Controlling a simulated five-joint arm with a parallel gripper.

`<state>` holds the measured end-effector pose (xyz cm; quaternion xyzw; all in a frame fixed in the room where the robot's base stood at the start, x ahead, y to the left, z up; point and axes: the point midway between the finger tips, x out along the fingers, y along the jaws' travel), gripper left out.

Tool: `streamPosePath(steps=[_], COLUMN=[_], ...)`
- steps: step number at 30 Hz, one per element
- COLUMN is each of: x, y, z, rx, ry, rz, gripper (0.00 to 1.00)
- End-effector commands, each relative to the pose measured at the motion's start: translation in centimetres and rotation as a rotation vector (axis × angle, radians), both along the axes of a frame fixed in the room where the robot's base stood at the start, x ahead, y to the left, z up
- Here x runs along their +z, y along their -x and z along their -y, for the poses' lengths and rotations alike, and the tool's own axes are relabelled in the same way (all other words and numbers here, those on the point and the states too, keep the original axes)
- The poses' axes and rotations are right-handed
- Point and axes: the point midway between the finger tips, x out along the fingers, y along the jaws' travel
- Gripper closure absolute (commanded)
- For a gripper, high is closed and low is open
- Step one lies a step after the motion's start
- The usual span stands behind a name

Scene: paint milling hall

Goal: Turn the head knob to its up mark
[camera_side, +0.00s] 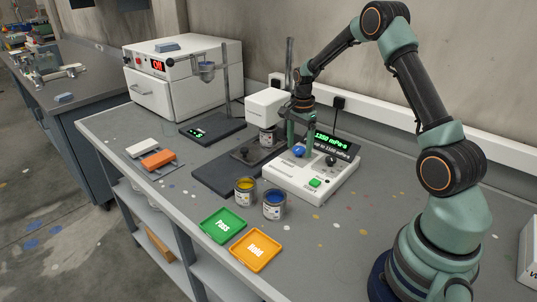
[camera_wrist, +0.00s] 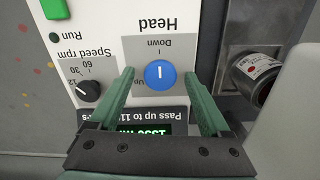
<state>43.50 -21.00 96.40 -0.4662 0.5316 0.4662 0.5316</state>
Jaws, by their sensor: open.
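The head knob (camera_wrist: 159,75) is a round blue knob on the white control panel (camera_wrist: 120,22), printed "Head", in the wrist view. Its white line points at the word "Down"; the "Up" word is at its lower left in the picture, partly hidden by a finger. My gripper (camera_wrist: 160,78) is open, with one green finger on each side of the knob. Small gaps show between knob and fingers; I cannot tell their exact height over the panel. In the side view the knob (camera_side: 299,152) shows between my fingers.
A display (camera_side: 333,145) reading about 1350 stands behind the panel. The speed knob (camera_wrist: 88,91) and green button (camera_side: 315,183) are nearby. A can (camera_wrist: 257,75) stands beside the panel. Yellow (camera_side: 245,191) and blue paint cans (camera_side: 273,205) stand in front.

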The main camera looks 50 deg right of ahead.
Motion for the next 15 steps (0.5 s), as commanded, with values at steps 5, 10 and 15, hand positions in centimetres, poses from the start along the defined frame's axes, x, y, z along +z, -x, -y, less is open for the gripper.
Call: streamPosePath(steps=[5,10,15], x=[0.00,0.02,0.04], y=[0.01,0.01,0.02], z=[0.00,0.00,0.00], rx=[0.000,0.000,0.002], ry=[0.000,0.000,0.000], rz=[0.000,0.000,-0.001], gripper=[0.19,0.84,1.00])
